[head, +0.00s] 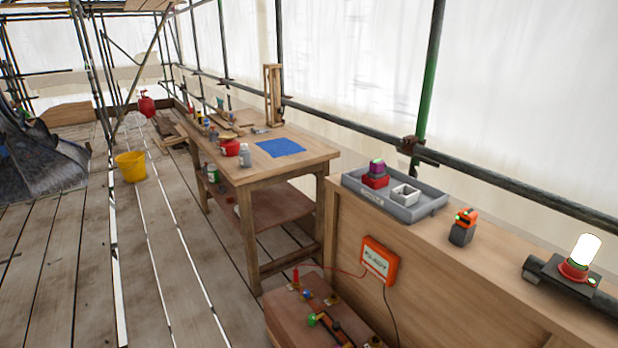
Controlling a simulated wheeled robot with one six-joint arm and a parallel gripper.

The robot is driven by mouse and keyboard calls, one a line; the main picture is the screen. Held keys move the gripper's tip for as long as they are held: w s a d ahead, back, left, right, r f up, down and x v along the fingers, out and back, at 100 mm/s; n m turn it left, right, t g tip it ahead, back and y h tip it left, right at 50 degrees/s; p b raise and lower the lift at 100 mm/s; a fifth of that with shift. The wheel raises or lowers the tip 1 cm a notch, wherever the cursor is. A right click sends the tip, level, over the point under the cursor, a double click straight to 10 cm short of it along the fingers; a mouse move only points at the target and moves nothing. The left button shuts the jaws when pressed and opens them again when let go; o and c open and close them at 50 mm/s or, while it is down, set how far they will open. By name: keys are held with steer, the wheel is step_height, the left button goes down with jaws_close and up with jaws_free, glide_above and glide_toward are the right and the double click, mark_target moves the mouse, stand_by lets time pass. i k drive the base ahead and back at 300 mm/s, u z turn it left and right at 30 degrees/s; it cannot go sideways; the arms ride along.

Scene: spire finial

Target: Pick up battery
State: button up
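I cannot tell for certain which thing is the battery. A small dark grey block with an orange top (462,227) stands upright on the wooden counter at the right and looks most like one. A red block with a purple and green top (376,175) sits in the grey tray (426,208) to its left. My gripper is not in view.
The counter (500,270) also bears a dark device (562,284) with a glowing white lamp. An orange box (380,260) hangs on its front, wired to a wooden box (330,318) below. A workbench (262,171) with tools stands behind. The plank floor at left is mostly clear.

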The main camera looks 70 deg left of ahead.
mark_target(377, 167)
steer(key=u, duration=2.05)
steer(key=k, duration=1.25)
steer(key=u, duration=1.1)
steer(key=i, duration=1.6)
steer(key=u, duration=0.25)
steer(key=i, duration=1.6)
steer(key=z, duration=0.85)
steer(key=i, duration=0.85)
steer(key=z, duration=1.5)
steer(key=i, duration=0.65)
steer(key=z, duration=0.45)
